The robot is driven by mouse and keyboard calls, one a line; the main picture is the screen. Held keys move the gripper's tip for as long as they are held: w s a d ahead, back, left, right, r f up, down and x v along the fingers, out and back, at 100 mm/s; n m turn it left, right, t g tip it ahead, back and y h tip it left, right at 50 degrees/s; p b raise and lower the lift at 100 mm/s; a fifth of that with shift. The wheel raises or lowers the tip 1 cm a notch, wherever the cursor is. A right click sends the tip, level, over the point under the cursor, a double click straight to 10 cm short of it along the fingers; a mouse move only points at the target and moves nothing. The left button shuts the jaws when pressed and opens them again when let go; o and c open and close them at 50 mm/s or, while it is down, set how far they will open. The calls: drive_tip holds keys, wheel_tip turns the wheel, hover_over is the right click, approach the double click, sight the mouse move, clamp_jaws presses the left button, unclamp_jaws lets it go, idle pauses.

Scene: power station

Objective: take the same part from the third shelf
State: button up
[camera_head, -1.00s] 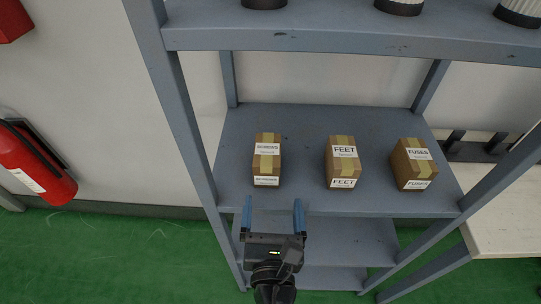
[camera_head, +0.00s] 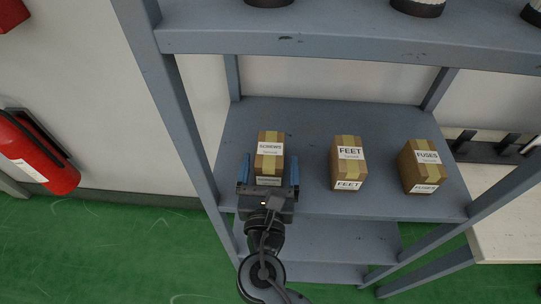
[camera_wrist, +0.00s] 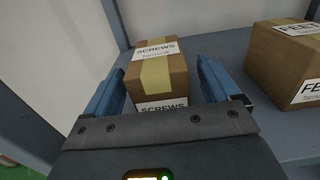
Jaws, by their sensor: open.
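Three small brown cardboard boxes stand in a row on a blue-grey shelf (camera_head: 310,118). The left one is the SCREWS box (camera_head: 270,152), the middle one the FEET box (camera_head: 348,163), the right one the FUSES box (camera_head: 421,167). My gripper (camera_head: 268,172) is open, its two blue fingers on either side of the front of the SCREWS box. In the wrist view the SCREWS box (camera_wrist: 157,72) sits between the fingers, with a gap visible on its right side. The FEET box (camera_wrist: 286,62) is partly cut off at the right.
A higher shelf (camera_head: 330,42) with dark-based objects overhangs the boxes. Shelf posts (camera_head: 180,110) stand left and right. Lower shelves (camera_head: 320,240) look empty. A fire extinguisher (camera_head: 38,155) hangs on the left wall. A pale table (camera_head: 510,215) is at the right.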

sight(270, 154)
drive_tip(key=w, duration=0.3)
drive_tip(key=shift+w, duration=0.15)
drive_tip(key=c, duration=1.2)
drive_tip(key=shift+r, duration=0.1)
drive_tip(key=shift+c, duration=0.3)
